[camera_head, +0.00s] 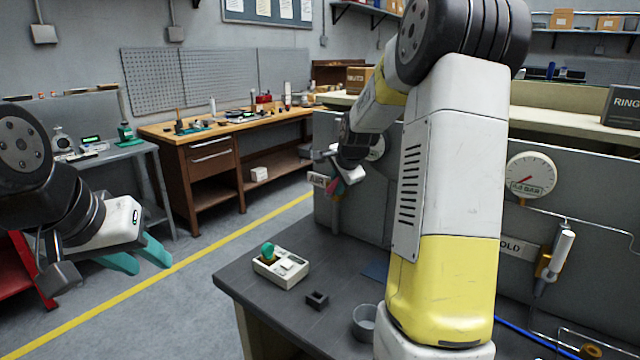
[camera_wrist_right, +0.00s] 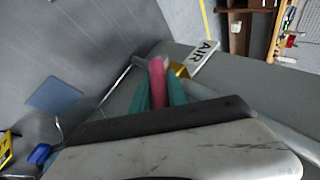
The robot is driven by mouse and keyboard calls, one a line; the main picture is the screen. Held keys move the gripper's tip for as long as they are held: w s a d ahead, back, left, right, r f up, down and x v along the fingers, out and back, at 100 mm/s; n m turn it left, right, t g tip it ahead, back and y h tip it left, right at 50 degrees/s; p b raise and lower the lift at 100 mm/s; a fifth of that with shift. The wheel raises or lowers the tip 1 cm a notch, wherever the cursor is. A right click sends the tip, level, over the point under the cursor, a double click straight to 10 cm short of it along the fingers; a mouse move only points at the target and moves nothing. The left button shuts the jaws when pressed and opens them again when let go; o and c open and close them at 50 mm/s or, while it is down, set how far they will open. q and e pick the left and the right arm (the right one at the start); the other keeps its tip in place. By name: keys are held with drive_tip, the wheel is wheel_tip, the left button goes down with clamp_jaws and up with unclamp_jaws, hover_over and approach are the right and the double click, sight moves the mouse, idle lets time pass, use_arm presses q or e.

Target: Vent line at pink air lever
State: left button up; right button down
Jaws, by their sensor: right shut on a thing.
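The pink air lever (camera_wrist_right: 157,78) stands between the two teal fingers of my right gripper (camera_wrist_right: 158,93) in the right wrist view. The fingers are shut on it. A brass fitting (camera_wrist_right: 180,71) shows beside the lever, next to the white AIR sign (camera_wrist_right: 203,58). In the head view the lever (camera_head: 339,187) is small and partly hidden by my right gripper (camera_head: 340,180), near the AIR sign (camera_head: 318,179) on the grey panel. My left gripper (camera_head: 150,262) hangs empty at the left, with its teal fingers apart.
The grey bench holds a white box with a green knob (camera_head: 280,266), a small dark block (camera_head: 317,299) and a grey cup (camera_head: 364,321). A gauge (camera_head: 531,176) and a white-handled valve (camera_head: 556,256) are on the panel at right. My right arm hides the panel's middle.

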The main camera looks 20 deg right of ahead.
idle(0.4)
drive_tip(key=c, duration=1.3)
unclamp_jaws()
drive_tip(key=v, duration=0.7)
drive_tip(key=shift+s+r, duration=0.25)
drive_tip(key=shift+s, duration=0.1)
